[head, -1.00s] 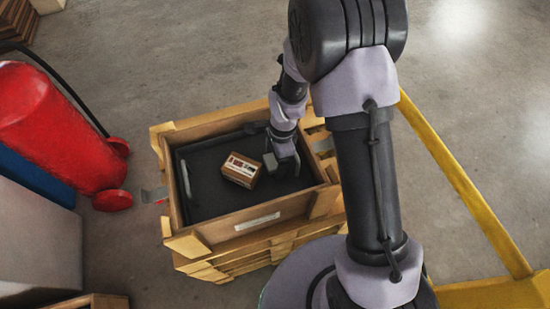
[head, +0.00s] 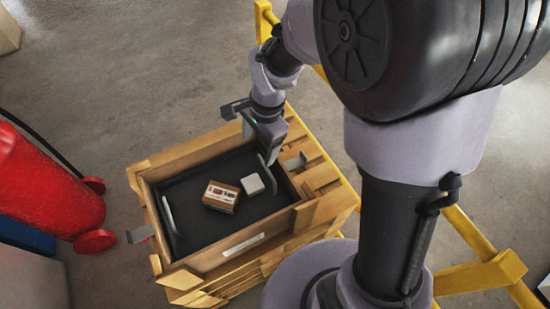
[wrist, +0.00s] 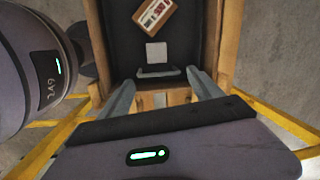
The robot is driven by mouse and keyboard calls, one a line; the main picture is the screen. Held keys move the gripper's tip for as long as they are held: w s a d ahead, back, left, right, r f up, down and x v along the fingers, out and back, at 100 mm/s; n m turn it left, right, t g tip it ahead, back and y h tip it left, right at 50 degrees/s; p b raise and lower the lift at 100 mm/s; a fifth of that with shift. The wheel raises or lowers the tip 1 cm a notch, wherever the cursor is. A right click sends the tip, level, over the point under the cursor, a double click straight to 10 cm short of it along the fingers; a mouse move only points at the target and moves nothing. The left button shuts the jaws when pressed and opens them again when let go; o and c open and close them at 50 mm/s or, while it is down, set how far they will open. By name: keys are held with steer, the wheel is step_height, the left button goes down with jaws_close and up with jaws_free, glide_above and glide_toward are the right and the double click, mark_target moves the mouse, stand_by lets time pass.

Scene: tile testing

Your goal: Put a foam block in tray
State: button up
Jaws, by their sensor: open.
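A small pale foam block (head: 252,184) lies in the black tray (head: 190,243) inside a wooden crate. It also shows in the wrist view (wrist: 156,53), beyond my fingertips and clear of them. A brown labelled box (head: 221,196) lies beside it in the tray, with a small gap between them; it shows at the top of the wrist view (wrist: 155,15). My gripper (wrist: 160,80) is open and empty, its fingers spread above the crate's near end in that view. In the head view my wrist is over the crate's right side, and the fingertips are hard to make out.
The wooden crate (head: 232,257) has slatted ends and a white label. The tray has a raised handle at its end (wrist: 157,72). A yellow frame (head: 483,272) stands at the right. A red cylinder (head: 48,190) stands at the left. Grey floor lies open behind.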

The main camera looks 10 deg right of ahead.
steer(key=s+d+r+n+t, duration=0.2)
steer(key=s+r+n, duration=0.2)
steer(key=s+r, duration=0.4)
steer(key=s+d+r+n+t, duration=0.3)
steer(key=s+r+n, duration=0.1)
steer(key=s+r, duration=0.4)
steer(key=shift+s+r, duration=0.25)
steer(key=shift+f, duration=0.1)
